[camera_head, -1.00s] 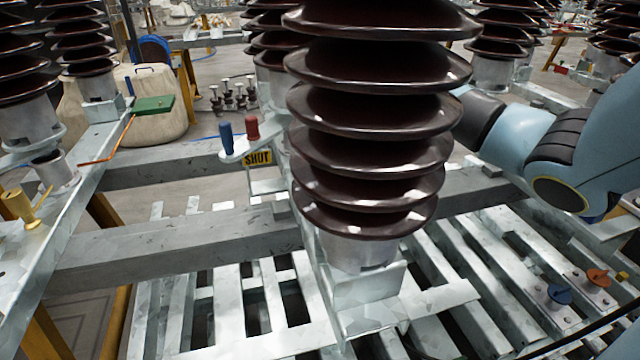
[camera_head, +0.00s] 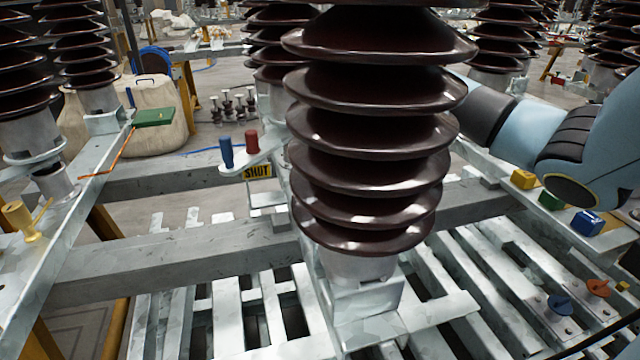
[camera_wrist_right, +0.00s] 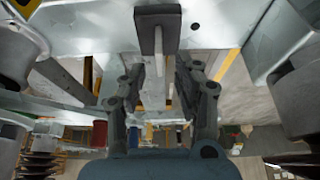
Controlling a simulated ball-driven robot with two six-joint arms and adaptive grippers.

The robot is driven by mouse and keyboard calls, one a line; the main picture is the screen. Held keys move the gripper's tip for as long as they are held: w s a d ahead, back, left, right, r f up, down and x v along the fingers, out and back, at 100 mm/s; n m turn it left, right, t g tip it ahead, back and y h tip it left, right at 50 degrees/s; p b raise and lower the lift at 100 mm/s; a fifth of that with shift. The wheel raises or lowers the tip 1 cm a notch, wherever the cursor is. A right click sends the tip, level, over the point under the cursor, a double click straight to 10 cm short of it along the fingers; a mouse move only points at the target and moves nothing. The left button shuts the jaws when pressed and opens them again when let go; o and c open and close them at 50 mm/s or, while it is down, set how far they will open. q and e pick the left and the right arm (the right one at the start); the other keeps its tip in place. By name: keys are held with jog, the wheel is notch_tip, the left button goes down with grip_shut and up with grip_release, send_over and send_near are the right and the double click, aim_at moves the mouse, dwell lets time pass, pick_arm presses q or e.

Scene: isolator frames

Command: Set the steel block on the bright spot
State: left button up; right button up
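My right arm (camera_head: 525,130) enters the head view from the right and passes behind the large brown ribbed insulator (camera_head: 375,130), which hides its gripper there. In the right wrist view my right gripper (camera_wrist_right: 158,78) has its two dark fingers apart, with a gap between them. A dark grey block-like piece (camera_wrist_right: 157,20) with a narrower light part below shows beyond the fingertips, against a pale metal beam. I cannot tell whether it is the steel block, and it does not look gripped. I cannot make out the bright spot with certainty. My left gripper is not in view.
Yellow (camera_head: 523,179), green (camera_head: 551,199) and blue (camera_head: 587,222) blocks sit on a rail at the right. A yellow SHUT sign (camera_head: 257,171) hangs near red (camera_head: 252,141) and blue (camera_head: 226,152) posts. Slatted metal framing (camera_head: 240,305) with open gaps lies below.

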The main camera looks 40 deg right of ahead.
jog(key=v, duration=0.8)
jog(key=shift+d+r+p, duration=0.15)
jog(key=shift+r+p, duration=0.25)
jog(key=shift+p, duration=0.05)
